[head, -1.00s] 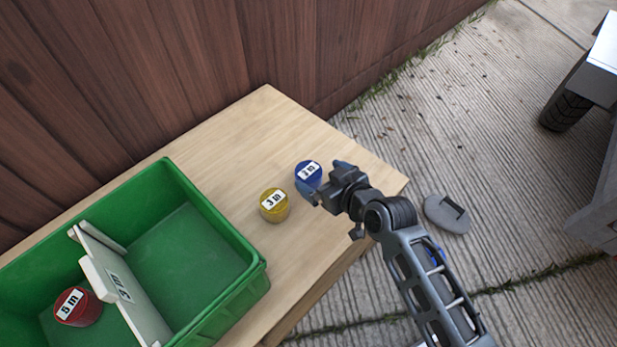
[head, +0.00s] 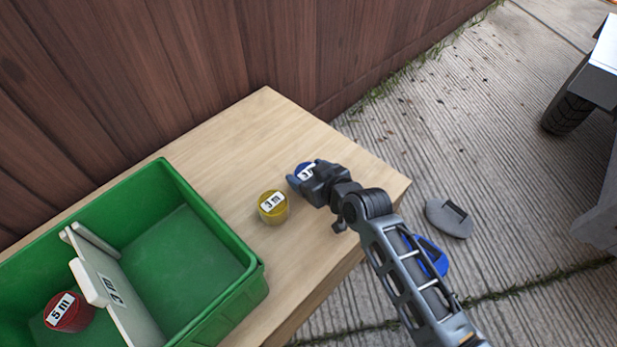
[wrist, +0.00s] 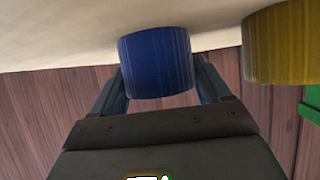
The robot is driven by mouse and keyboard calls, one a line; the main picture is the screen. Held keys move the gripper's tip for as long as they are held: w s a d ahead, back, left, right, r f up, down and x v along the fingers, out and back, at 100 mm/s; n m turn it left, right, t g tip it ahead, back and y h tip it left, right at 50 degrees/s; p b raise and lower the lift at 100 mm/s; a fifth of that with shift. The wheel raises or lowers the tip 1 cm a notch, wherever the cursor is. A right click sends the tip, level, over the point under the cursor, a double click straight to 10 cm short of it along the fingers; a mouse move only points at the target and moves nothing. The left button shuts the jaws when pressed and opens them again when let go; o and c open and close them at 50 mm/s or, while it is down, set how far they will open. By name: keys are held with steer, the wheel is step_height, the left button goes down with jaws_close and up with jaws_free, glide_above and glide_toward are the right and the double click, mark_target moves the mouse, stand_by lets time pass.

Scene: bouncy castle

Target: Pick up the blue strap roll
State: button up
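The blue strap roll (head: 300,167) stands on the wooden table to the right of the yellow roll. My gripper partly covers it in the head view, and only part of its label shows. In the wrist view the blue roll (wrist: 157,63) is between the two fingers of my gripper (wrist: 160,80), one on each side. The fingers are spread about as wide as the roll; firm contact cannot be seen. The roll appears to rest on the tabletop. In the head view my gripper (head: 297,182) reaches over it from the right.
A yellow roll (head: 273,207) stands close by on the wooden table (head: 345,160). A green crate (head: 258,277) at left has a white divider (head: 115,290) and a red roll (head: 68,311) inside. A wooden fence (head: 220,60) runs behind the table.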

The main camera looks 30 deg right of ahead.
mark_target(309, 172)
steer(key=c, duration=0.7)
steer(key=shift+r, duration=0.1)
steer(key=shift+r, duration=0.25)
step_height(309, 172, up, 4)
steer(key=shift+f+p, duration=0.2)
steer(key=shift+p, duration=0.85)
steer(key=s+d+r, duration=0.2)
steer(key=s+d+r+p, duration=0.1)
steer(key=s+d+r, duration=0.1)
steer(key=s+d, duration=0.1)
steer(key=s+d+r+p, duration=0.1)
steer(key=s+d+r, duration=0.1)
steer(key=s+d, duration=0.1)
steer(key=shift+d+r, duration=0.25)
steer(key=shift+r, duration=0.1)
steer(key=w+a+r+m+h+p, duration=0.1)
steer(key=w+a+r+p, duration=0.15)
steer(key=a, duration=0.65)
steer(key=r+p, duration=0.2)
steer(key=p, duration=0.3)
steer(key=s+r+p, duration=0.1)
steer(key=r+p, duration=0.2)
steer(key=p, duration=0.3)
steer(key=s+r+p, duration=0.1)
steer(key=r+p, duration=0.2)
steer(key=p, duration=0.3)
steer(key=shift+d+r, duration=0.15)
steer(key=shift+r, duration=0.05)
